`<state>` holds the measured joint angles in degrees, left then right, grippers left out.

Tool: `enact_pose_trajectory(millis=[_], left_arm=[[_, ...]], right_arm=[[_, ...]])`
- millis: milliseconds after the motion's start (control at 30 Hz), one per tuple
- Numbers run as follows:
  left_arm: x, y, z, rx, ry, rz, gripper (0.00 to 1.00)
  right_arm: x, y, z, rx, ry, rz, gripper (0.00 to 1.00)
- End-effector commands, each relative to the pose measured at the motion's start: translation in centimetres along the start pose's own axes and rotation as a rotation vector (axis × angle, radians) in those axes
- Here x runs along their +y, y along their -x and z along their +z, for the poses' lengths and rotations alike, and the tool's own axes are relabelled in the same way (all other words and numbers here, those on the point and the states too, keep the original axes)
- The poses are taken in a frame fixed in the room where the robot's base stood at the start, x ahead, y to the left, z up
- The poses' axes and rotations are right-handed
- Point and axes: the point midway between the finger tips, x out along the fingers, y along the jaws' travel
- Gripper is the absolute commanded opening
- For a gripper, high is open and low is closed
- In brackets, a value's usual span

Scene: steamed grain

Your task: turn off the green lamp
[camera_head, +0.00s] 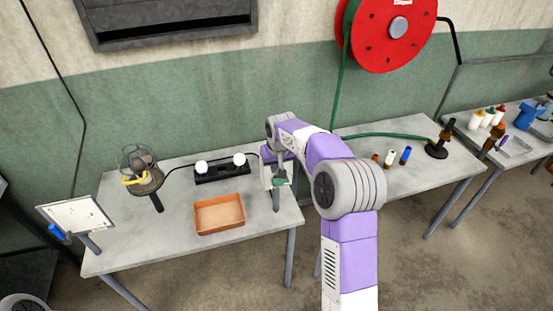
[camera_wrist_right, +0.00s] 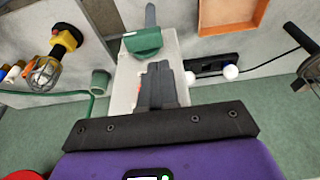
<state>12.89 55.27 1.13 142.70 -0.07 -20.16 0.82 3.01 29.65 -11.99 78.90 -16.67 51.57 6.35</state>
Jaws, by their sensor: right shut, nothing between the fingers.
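Two round white bulbs (camera_head: 201,167) sit on a black strip at the back of the left table; they also show in the right wrist view (camera_wrist_right: 230,72). Neither looks green, and I cannot tell which lamp is the green one. A pale box (camera_head: 267,182) with a green part (camera_head: 279,181) stands at the table's right end. In the right wrist view the green part (camera_wrist_right: 143,42) lies just beyond my right gripper (camera_wrist_right: 158,66). Its fingers are shut and empty, over the pale box; contact is unclear. My left gripper is not in view.
An orange tray (camera_head: 219,228) stands in front of the strip. A caged lamp (camera_head: 140,170) stands at the left. Another caged lamp (camera_wrist_right: 47,70) and small bottles (camera_head: 405,155) are on the right table. A red hose reel (camera_head: 370,40) hangs on the wall.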

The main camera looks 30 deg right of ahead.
Motion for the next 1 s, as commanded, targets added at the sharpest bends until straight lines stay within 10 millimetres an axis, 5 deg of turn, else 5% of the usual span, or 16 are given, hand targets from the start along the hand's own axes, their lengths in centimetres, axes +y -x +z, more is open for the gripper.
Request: enact_pose_trajectory(millis=[200,400,1000], left_arm=[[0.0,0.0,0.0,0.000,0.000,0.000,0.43],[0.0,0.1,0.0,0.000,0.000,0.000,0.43],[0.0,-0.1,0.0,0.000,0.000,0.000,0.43]], right_arm=[[0.0,-4.0,0.6,-0.003,0.000,0.000,0.00],[0.0,-5.6,1.1,-0.001,0.000,0.000,0.00],[-0.2,-6.0,1.1,0.001,0.010,0.023,0.00]])
